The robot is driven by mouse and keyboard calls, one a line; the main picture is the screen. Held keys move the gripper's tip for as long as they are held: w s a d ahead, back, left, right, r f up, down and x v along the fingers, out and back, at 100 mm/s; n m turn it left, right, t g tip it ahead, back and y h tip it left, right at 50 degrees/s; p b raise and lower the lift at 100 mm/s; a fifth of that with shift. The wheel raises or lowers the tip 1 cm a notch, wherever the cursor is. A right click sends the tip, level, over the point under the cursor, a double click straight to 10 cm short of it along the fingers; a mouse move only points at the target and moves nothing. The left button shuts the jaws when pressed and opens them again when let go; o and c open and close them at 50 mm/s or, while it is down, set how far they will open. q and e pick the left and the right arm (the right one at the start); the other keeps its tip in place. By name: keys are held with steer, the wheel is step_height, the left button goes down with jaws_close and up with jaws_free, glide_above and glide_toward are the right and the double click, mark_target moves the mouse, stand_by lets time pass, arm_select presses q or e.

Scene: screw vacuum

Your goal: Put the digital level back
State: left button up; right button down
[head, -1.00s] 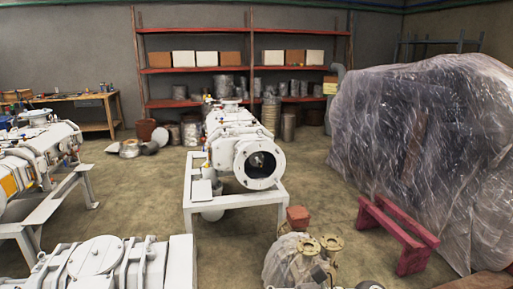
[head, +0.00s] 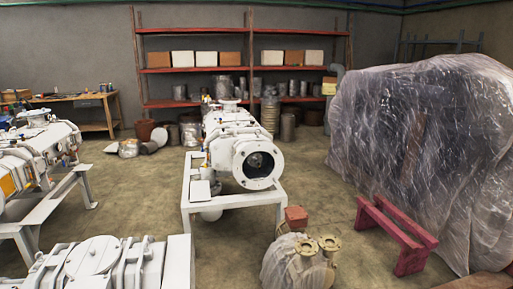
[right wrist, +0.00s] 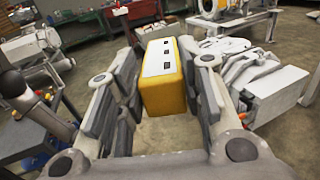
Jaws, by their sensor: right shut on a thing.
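The digital level (right wrist: 166,65) is a yellow box with a white face bearing dark marks. It shows in the right wrist view, between the grey pads of my right gripper (right wrist: 168,92). The gripper is shut on it and holds it above the floor. The level's far side and base are partly hidden. Neither the level nor my right gripper is in the head view. My left gripper is in neither view.
A white vacuum pump (head: 235,145) stands on a white frame in mid-floor. Other white machines are at left. A plastic-wrapped bulk (head: 425,150) and red stand (head: 395,235) are at right. A workbench (head: 90,100) and red shelves (head: 240,70) line the back. Open floor lies between.

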steer(key=shift+s+a+f+m+t, duration=0.15)
steer(key=shift+f+m+t, duration=0.2)
steer(key=shift+t, duration=0.25)
steer(key=shift+s+a+f+m+t, duration=0.15)
steer(key=shift+f+m+t, duration=0.1)
steer(key=shift+m+t, duration=0.3)
steer(key=t, duration=0.1)
steer(key=m+t+h, duration=0.1)
steer(key=shift+s+d+f+m+t, duration=0.2)
steer(key=shift+s+f+m+t, duration=0.1)
steer(key=shift+s+f+t, duration=0.1)
steer(key=s+d+r+m+t+h, duration=0.2)
steer(key=s+d+m+t+h, duration=0.5)
steer(key=h, duration=0.9)
steer(key=shift+s+d+r+m+t+h, duration=0.2)
steer(key=shift+d+m+t+h, duration=0.2)
steer(key=shift+d+m+t, duration=1.9)
